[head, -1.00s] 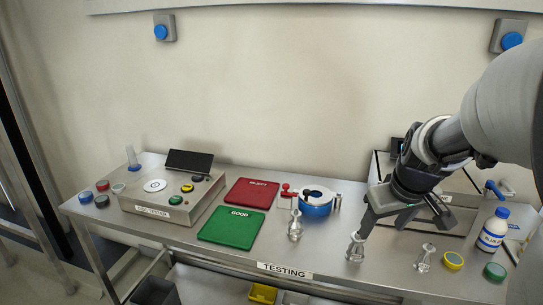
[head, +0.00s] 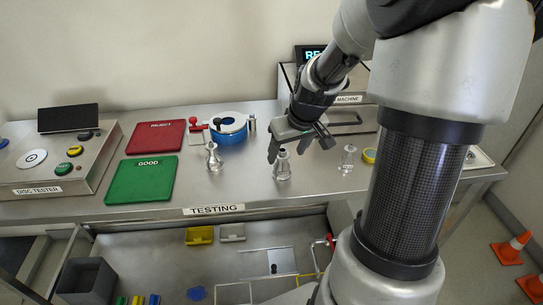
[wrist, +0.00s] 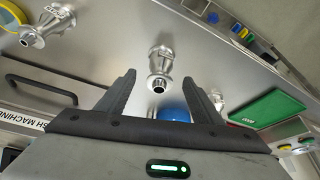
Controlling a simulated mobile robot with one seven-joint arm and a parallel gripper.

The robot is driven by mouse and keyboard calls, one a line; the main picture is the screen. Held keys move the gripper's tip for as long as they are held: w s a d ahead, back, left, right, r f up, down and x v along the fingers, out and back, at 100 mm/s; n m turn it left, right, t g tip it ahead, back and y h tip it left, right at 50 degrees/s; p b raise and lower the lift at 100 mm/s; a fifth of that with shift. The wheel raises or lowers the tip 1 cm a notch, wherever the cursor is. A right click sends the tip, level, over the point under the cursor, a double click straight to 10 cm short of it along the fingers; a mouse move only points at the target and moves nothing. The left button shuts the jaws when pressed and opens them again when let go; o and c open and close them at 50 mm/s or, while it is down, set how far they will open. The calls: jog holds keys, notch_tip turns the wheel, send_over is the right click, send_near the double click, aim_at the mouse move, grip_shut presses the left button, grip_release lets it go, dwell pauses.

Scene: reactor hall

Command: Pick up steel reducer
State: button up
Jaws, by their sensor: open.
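A steel reducer (head: 282,166), a bright flared metal fitting, stands upright on the steel testing bench (head: 250,194) in the head view. My gripper (head: 300,146) is open and empty just above and around its upper end. In the wrist view the reducer (wrist: 159,67) shows between and beyond the fingertips of my open gripper (wrist: 159,77), with a gap on both sides. I cannot tell whether a finger touches it. Two similar metal fittings stand apart, one to the left (head: 213,157) and one to the right (head: 348,159) in the head view.
Green GOOD (head: 140,181) and red REJECT (head: 156,136) mats lie left. A blue round fixture (head: 230,135) stands behind the left fitting. A machine (head: 350,115) with a handle stands behind my gripper. A yellow-rimmed cap (head: 369,155) is near the right fitting.

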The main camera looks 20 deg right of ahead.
aim_at(284, 156)
jog(key=b+x, duration=0.1)
jog(key=x, duration=0.5)
jog(key=shift+w+f, duration=0.1)
jog(key=shift+w, duration=0.2)
jog(key=c, duration=1.3)
